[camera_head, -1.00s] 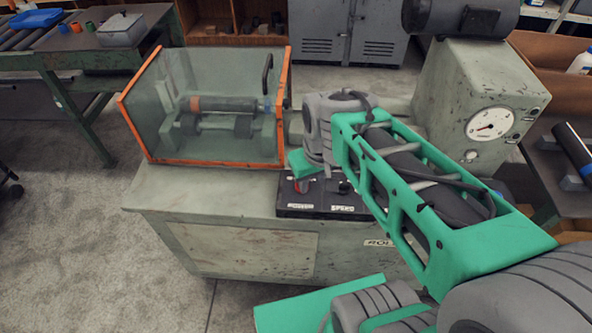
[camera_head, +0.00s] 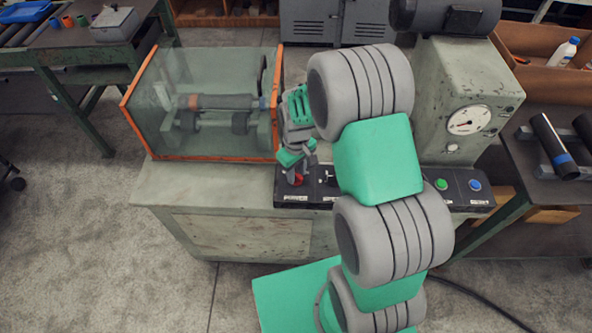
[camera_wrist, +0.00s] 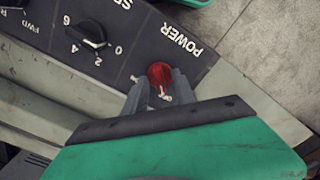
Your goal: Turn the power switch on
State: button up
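The power switch is a red knob on the black control panel, seen in the wrist view (camera_wrist: 160,73) beside the label POWER, with a small white mark on its near side. In the head view the red knob (camera_head: 296,179) is at the panel's left end. My gripper (camera_wrist: 160,83) points down at the knob, and its two grey fingers are apart, one on each side of it. Whether they touch it cannot be seen. In the head view my gripper (camera_head: 292,167) is right over the knob, which it partly covers.
A black speed dial (camera_wrist: 92,36) is next to the switch. A green button (camera_head: 441,184) and a blue button (camera_head: 475,185) are at the panel's right end. A glass guard (camera_head: 205,100) with an orange frame stands close left of my gripper. A gauge (camera_head: 468,120) is at right.

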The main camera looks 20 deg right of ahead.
grip_shut()
dwell(0.6)
